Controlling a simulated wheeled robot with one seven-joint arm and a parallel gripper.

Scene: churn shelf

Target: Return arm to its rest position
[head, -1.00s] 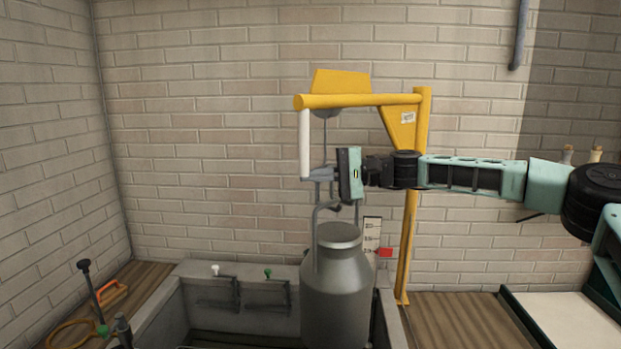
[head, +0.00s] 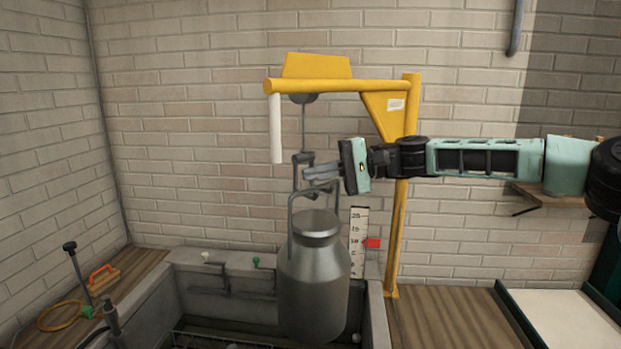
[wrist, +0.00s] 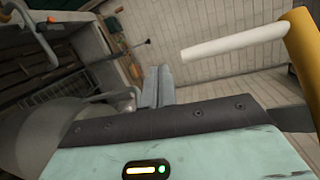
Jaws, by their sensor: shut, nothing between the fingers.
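My gripper (head: 308,177) is shut and empty in the head view, at the end of my arm reaching in from the right. In the wrist view its two fingers (wrist: 155,86) lie together. The white handle (head: 276,128) hangs from the yellow hoist arm, above and left of my fingertips; a gap shows between them. It also shows in the wrist view (wrist: 232,42). The grey metal churn (head: 315,285) hangs upright over the basin, below my gripper. My fingertips overlap the hoist's hanger in the head view; I cannot tell whether they touch.
The yellow hoist post (head: 398,240) stands behind my forearm. A scale (head: 357,225) with a red marker (head: 373,243) stands right of the churn. The stone basin (head: 160,300) has taps along its back wall. A small wall shelf (head: 560,197) is behind my arm at right.

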